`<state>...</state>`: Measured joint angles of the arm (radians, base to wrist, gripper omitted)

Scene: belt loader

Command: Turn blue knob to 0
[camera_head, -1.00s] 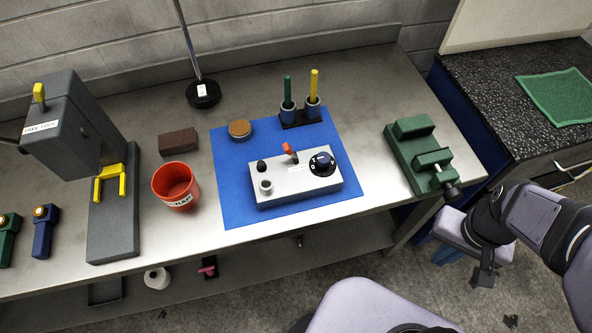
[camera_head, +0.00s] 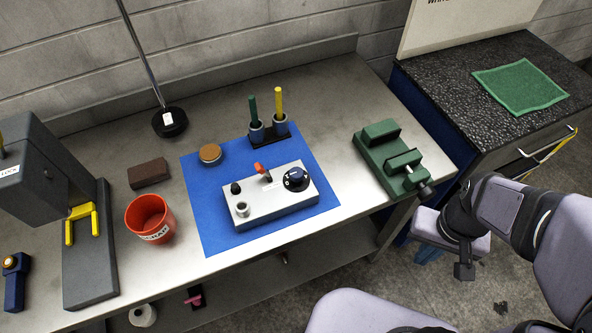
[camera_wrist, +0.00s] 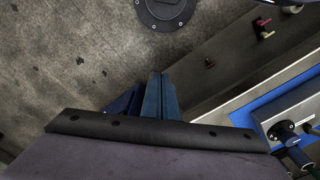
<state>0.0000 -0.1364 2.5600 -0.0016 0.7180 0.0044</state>
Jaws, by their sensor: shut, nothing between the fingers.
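The blue knob (camera_head: 296,179) is a dark navy round knob with white marks, on the right end of a light grey control box (camera_head: 262,208). Its setting is too small to read. The box lies on a blue mat (camera_head: 212,225) on the bench and also carries an orange-red lever (camera_head: 261,169), a small black knob (camera_head: 236,188) and a round metal post (camera_head: 242,209). My gripper (camera_head: 428,253) is off the bench's front edge at right, well apart from the knob. Its blue fingers (camera_wrist: 143,98) show shut and empty in the wrist view.
A green vise (camera_head: 391,160) stands between the box and my arm. Pen holders (camera_head: 268,131), a round cork-coloured piece (camera_head: 210,153), a brown block (camera_head: 149,172), a red cup (camera_head: 150,218) and a grey press (camera_head: 90,260) surround the mat. A dark counter (camera_head: 440,85) stands at right.

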